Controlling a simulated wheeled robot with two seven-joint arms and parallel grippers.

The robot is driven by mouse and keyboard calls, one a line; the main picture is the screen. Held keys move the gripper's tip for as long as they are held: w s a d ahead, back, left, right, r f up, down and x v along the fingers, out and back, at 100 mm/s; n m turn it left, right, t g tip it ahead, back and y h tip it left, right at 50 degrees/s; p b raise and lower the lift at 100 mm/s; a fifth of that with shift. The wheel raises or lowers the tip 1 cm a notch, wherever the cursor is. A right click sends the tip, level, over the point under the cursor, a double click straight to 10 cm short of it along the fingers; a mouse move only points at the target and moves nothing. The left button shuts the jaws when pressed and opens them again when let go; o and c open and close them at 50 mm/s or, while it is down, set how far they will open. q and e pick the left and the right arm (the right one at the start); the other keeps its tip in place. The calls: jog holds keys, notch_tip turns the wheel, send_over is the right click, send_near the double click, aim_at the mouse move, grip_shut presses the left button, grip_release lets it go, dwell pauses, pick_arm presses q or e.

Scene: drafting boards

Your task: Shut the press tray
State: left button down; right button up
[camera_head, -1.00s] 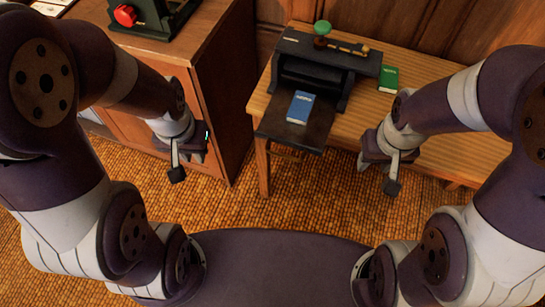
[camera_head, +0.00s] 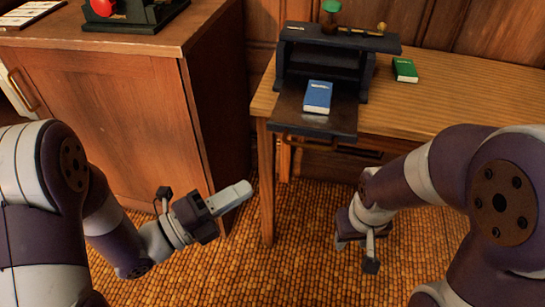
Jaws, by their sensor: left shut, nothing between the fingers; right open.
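The press (camera_head: 330,52) is a dark machine with a green knob on top, standing on the wooden table. Its dark tray (camera_head: 290,117) is pulled out towards me and overhangs the table's front edge. A blue book (camera_head: 317,96) lies on the tray. My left gripper (camera_head: 245,188) is shut and empty, left of and below the tray, pointing right, apart from it. My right gripper (camera_head: 371,262) hangs pointing down over the floor, below and right of the tray. Its fingers are seen edge-on.
A green book (camera_head: 404,69) lies on the table (camera_head: 455,85), right of the press. A wooden cabinet (camera_head: 110,95) stands at the left, with a dark device with a red knob (camera_head: 103,7) on it. The floor before the table is free.

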aim_at(286, 122)
pick_arm(q)
jog(key=w+d+r, duration=0.1)
jog(key=w+d, duration=0.6)
jog(key=shift+w+d+r, duration=0.2)
jog(key=shift+d+r, duration=0.05)
jog(key=shift+r, duration=0.05)
pick_arm(e)
jog(key=shift+f, duration=0.35)
pick_arm(q)
jog(key=shift+b, duration=0.3)
